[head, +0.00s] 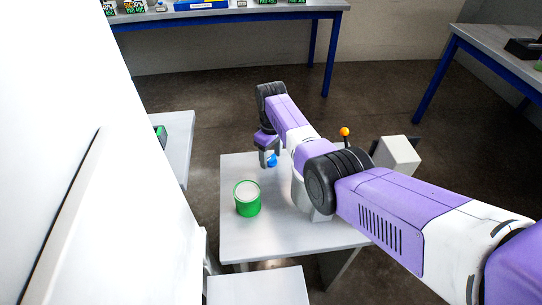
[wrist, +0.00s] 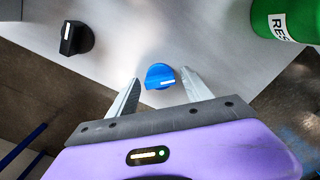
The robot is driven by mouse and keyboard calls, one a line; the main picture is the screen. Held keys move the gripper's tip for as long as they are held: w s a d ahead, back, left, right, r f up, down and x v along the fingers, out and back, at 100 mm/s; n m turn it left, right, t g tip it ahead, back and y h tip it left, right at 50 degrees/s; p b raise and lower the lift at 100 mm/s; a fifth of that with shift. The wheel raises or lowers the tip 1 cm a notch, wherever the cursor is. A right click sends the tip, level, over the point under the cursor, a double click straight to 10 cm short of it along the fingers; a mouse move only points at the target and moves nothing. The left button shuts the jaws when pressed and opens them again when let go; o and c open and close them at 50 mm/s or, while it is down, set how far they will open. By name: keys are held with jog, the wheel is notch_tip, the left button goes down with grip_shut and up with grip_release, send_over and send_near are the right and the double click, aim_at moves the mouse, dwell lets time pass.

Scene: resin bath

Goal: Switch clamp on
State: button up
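A blue knob (wrist: 160,76) with a white pointer mark sits on the light grey table top. In the wrist view it lies between the spread fingertips of my gripper (wrist: 160,79), with gaps on both sides. My gripper is open and holds nothing. In the head view the blue knob (head: 272,160) shows right at my gripper (head: 268,157). A black knob (wrist: 76,38) with a white mark sits on the same surface at upper left in the wrist view. No label tells which knob is the clamp switch.
An orange-tipped lever (head: 345,132) and a white block (head: 397,156) are beyond my arm. My arm hides the table's middle.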

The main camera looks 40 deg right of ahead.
aim_at(271, 157)
grip_shut()
jog(key=shift+m, duration=1.4)
jog(key=shift+o, duration=1.1)
grip_release()
jog(key=shift+r+p, duration=0.35)
jog(key=shift+r, duration=3.55)
